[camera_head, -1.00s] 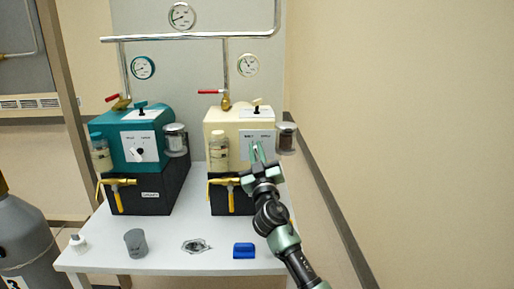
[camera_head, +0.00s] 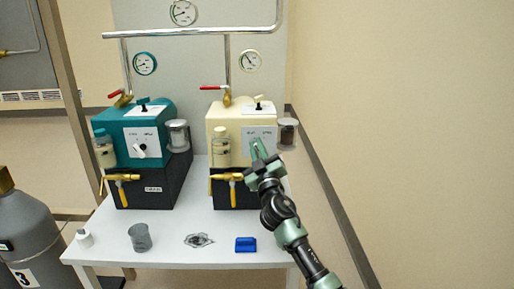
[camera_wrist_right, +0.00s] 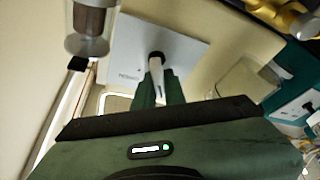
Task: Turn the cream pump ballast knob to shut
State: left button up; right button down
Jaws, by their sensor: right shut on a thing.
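The cream pump (camera_head: 228,117) stands on a black base at the right of the table. Its ballast knob, on the grey front plate (camera_head: 262,134), is hidden behind my right gripper (camera_head: 257,149) in the head view. The right wrist view shows the knob (camera_wrist_right: 156,66) with a dark hub and a pale bar-shaped grip. My right gripper (camera_wrist_right: 157,88) has its green fingers shut on this grip, one on each side. The knob's exact setting cannot be read. My left gripper is not in view.
A teal pump (camera_head: 143,120) with its own knob (camera_head: 139,151) stands to the left. A glass jar (camera_head: 288,134) sits close right of the front plate. A grey cup (camera_head: 140,238), a gasket-like item (camera_head: 198,240) and a blue block (camera_head: 245,244) lie along the table front.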

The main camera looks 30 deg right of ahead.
jog(key=c, duration=1.5)
grip_release()
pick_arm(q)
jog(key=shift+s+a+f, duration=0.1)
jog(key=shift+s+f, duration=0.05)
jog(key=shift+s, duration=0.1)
pick_arm(e)
jog(key=v, duration=0.8)
jog(key=shift+f, duration=0.1)
